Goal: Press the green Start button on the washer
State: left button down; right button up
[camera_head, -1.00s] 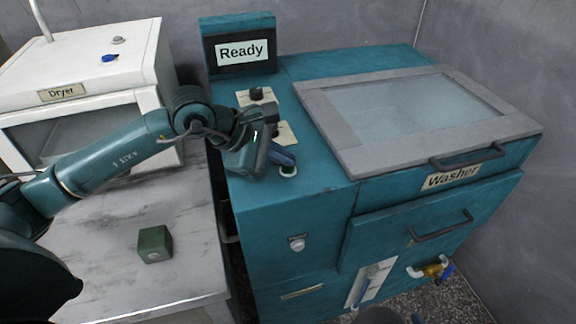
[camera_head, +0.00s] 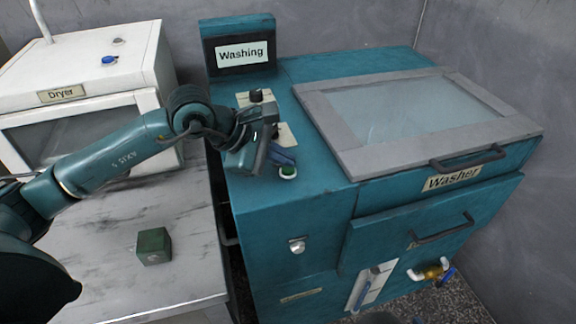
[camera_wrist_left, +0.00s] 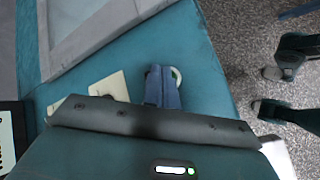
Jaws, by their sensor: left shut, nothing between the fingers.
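The teal washer (camera_head: 300,215) stands at the centre, with its grey-framed glass lid closed. The green Start button (camera_head: 288,172) has a pale ring and sits on the washer top near the front left. My left gripper (camera_head: 284,156) is shut and empty, its blue fingertips right at the button's far edge. I cannot tell whether they touch it. In the left wrist view the fingers (camera_wrist_left: 162,88) cover most of the button, and only part of its pale ring (camera_wrist_left: 177,77) shows. My right gripper is not in view.
A dark knob (camera_head: 256,96) on a cream plate stands behind my left gripper. A white dryer (camera_head: 80,60) is at the back left. A green cube (camera_head: 154,246) lies on the marbled table. The washer lid and drawer have protruding handles.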

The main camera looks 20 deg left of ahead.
aim_at(282, 169)
pick_arm(q)
jog(key=shift+r, duration=0.45)
jog(key=shift+r, duration=0.1)
jog(key=shift+r+p, duration=1.35)
jog(key=shift+r, duration=1.1)
